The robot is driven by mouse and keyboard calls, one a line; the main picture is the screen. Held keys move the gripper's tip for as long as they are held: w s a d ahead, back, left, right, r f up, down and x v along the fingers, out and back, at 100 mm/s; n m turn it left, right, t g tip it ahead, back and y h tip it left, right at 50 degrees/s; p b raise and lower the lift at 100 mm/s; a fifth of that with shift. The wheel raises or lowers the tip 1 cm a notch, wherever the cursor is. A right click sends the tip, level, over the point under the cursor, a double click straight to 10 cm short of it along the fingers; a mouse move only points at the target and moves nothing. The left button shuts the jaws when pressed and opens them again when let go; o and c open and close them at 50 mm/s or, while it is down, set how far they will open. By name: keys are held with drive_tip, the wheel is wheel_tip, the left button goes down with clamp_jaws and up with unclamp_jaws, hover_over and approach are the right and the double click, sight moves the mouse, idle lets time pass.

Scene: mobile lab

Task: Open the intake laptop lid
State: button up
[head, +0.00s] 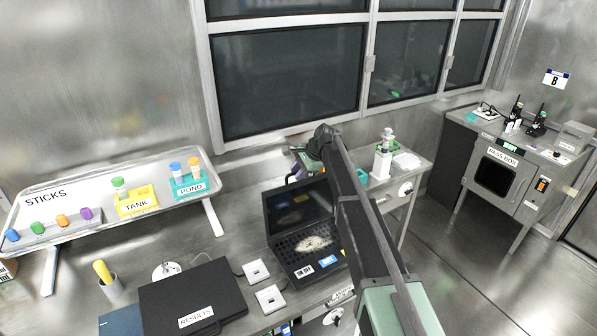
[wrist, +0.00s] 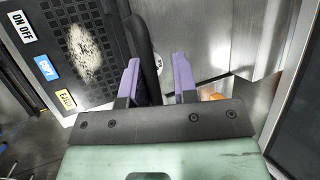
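The intake laptop appears to be the black one in the middle of the bench in the head view. Its lid (head: 298,205) stands raised, with a dark screen, above the keyboard base (head: 312,252). The base has a pale smudge and label stickers; it also shows in the wrist view (wrist: 62,20). My gripper's purple fingers (wrist: 157,62) are apart in the wrist view. A dark edge, probably the lid, runs beside the left finger; I cannot tell whether they touch. In the head view, my gripper is mostly hidden behind the lid and arm.
A shut black case labelled RESULTS (head: 192,295) lies at the front left. A sticks rack (head: 60,225) with tank (head: 137,207) and pond (head: 190,188) holders stands behind it. Windows rise behind the bench.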

drive_tip(key=shift+d+r+p, duration=0.15)
drive_tip(key=shift+r+p, duration=0.3)
drive_tip(key=shift+p, duration=0.25)
drive_tip(key=p+v, duration=0.8)
drive_tip(key=v, duration=0.2)
drive_tip(key=shift+f, duration=0.15)
drive_tip(key=shift+d, duration=0.1)
drive_tip(key=s+d+f+n+h+b, duration=0.2)
drive_tip(key=s+f+n+b, duration=0.2)
drive_tip(key=s, duration=0.9)
drive_tip(key=s+d+f+n+g+h+b, duration=0.1)
drive_tip(key=s+f, duration=0.5)
drive_tip(key=s, duration=0.8)
drive_tip(key=s+d+f+n+g+h+b, duration=0.1)
drive_tip(key=s+d+f+n+h+b, duration=0.2)
drive_tip(key=s, duration=1)
wheel_tip(320, 180, down, 3)
drive_tip(key=d+n+b, duration=0.1)
drive_tip(key=n+b, duration=0.2)
drive_tip(key=b, duration=0.1)
drive_tip(key=shift+s+d+r+n+b, duration=0.2)
drive_tip(key=shift+d+r+n+b, duration=0.05)
drive_tip(key=shift+n+b, duration=0.15)
